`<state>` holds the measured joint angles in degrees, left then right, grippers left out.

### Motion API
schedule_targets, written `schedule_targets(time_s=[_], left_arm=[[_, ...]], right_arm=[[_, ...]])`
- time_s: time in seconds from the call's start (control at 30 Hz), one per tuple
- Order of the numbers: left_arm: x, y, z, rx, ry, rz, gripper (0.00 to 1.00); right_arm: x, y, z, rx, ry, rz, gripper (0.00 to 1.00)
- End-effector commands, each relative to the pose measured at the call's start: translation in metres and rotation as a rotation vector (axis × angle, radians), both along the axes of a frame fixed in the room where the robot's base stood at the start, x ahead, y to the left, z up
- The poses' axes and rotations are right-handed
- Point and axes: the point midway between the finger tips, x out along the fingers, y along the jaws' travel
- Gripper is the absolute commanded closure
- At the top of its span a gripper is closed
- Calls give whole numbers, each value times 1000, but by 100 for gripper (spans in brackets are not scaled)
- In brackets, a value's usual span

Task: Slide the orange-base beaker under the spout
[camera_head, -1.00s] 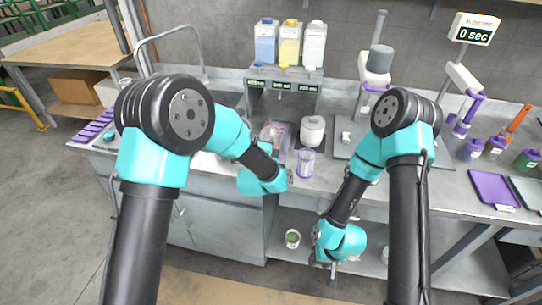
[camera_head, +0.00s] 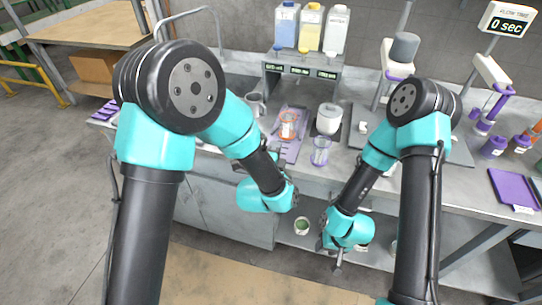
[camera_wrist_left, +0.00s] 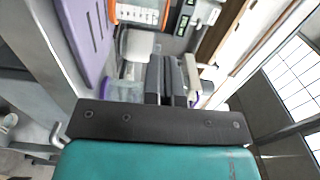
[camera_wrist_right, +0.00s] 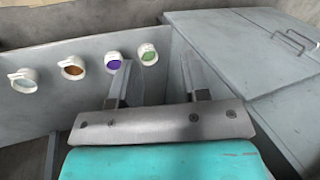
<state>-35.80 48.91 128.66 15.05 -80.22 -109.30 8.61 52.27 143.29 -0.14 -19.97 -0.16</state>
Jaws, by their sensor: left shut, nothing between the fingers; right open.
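The orange-base beaker (camera_head: 288,124) appears as a clear cup with orange on the purple tray (camera_head: 284,151), in front of the dispenser stand. A second clear beaker with a purple tint (camera_head: 321,151) stands to its right near the counter's front edge. My left gripper (camera_wrist_left: 178,78) is shut and empty. In the left wrist view a clear, purple-rimmed vessel lies just left of its fingers; I cannot tell whether they touch. In the head view my left wrist largely hides the fingers. My right gripper (camera_wrist_right: 155,85) is open and empty, low in front of the counter.
The dispenser stand (camera_head: 303,72) carries blue, yellow and white bottles. A white round jar (camera_head: 329,119) stands right of the tray. A grey mug (camera_head: 254,104) is to its left. Several coloured cups (camera_wrist_right: 72,67) show in the right wrist view.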

Motion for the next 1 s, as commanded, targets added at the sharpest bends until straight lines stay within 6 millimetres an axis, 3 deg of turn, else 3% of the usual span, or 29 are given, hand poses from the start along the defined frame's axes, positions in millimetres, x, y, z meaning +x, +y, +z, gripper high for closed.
schedule_targets(time_s=[0.2, 0.57, 0.77, 0.87, 1.0], left_arm=[[-28, 11, 0, 1, 1, -1, 100], [-34, 14, 0, 1, -1, 0, 100], [-31, 20, -7, -20, 37, 3, 100], [-27, 33, -24, -69, 122, 13, 100], [-23, 66, -64, -199, 331, 52, 100]], right_arm=[[0, 0, 0, 0, 0, 0, 57], [0, 0, 0, 0, 0, 0, 57], [5, 3, 1, -5, -11, -23, 75], [16, 8, 5, -15, -37, -78, 84], [41, 22, 14, -32, -103, -218, 98]])
